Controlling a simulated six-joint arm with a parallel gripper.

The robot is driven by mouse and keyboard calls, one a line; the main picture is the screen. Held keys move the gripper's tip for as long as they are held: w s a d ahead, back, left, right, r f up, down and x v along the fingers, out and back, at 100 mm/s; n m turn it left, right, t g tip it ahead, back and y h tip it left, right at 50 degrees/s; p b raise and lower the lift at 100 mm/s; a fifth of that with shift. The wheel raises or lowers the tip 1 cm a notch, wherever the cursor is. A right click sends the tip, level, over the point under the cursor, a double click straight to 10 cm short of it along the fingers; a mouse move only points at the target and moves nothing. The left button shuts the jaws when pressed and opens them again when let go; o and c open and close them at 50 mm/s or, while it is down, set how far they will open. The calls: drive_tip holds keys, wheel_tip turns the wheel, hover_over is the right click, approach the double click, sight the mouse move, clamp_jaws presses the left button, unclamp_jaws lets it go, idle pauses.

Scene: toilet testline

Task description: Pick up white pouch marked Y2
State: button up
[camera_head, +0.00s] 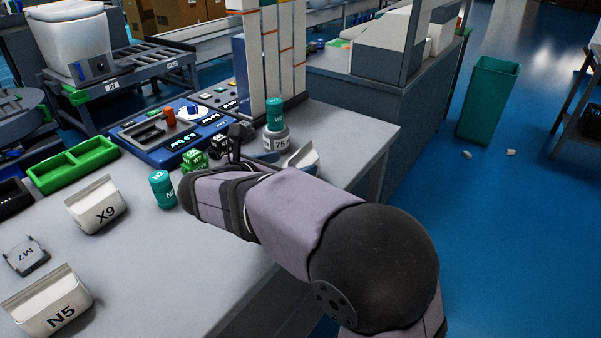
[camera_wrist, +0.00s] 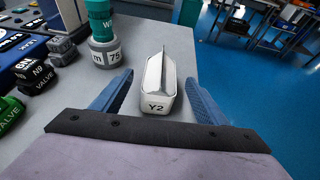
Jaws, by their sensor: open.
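The white pouch marked Y2 (camera_wrist: 158,85) stands on the grey table in the wrist view, its label facing my gripper. In the head view only its upper part (camera_head: 304,158) shows past my arm, which hides the rest. My gripper (camera_wrist: 158,95) is open, with one blue finger on each side of the pouch. A gap shows between each finger and the pouch, and nothing is held. In the head view my arm hides most of the gripper.
A grey weight marked 75 (camera_wrist: 105,52) with a teal cylinder (camera_wrist: 99,18) on top stands left of the pouch. Black and green valve blocks (camera_wrist: 38,76) lie farther left. Other white pouches, X9 (camera_head: 97,205) and N5 (camera_head: 48,303), stand apart. The table's right edge is close.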

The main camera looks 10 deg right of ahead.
sight(301, 160)
drive_tip(key=shift+b+x, duration=0.45)
drive_tip(key=shift+x, duration=2.2)
drive_tip(key=shift+c, duration=0.3)
drive_tip(key=c, duration=1.1)
drive_tip(key=shift+r, duration=0.1)
wheel_tip(301, 160, up, 10)
drive_tip(key=p, duration=0.3)
